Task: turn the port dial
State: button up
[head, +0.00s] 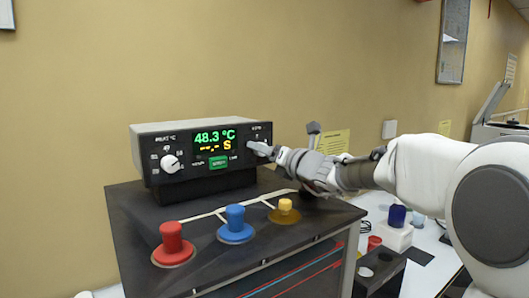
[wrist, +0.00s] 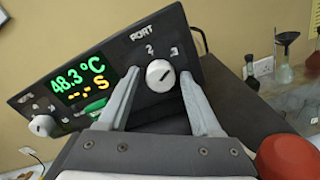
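The black instrument box (head: 205,150) stands on the dark bench and shows a green 48.3 °C reading and yellow dashes with an S. The port dial (wrist: 160,75) is a round white knob with a dark pointer line, under the label PORT in the wrist view. My gripper (wrist: 161,98) is open, with one finger on each side of the port dial. I cannot tell whether the fingers touch the dial.
A second white dial (head: 171,164) sits at the panel's left, with a green button (head: 219,162) between. Red (head: 172,240), blue (head: 236,224) and yellow (head: 285,211) knobs stand on the bench top in front. Glassware (wrist: 284,50) stands to the right in the wrist view.

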grip_shut()
jog(key=n+b, duration=2)
jog(key=n, duration=0.3)
jog(key=shift+d+n, duration=0.1)
jog(key=shift+n, duration=0.3)
dwell(0.5)
jog(key=shift+r, duration=0.1)
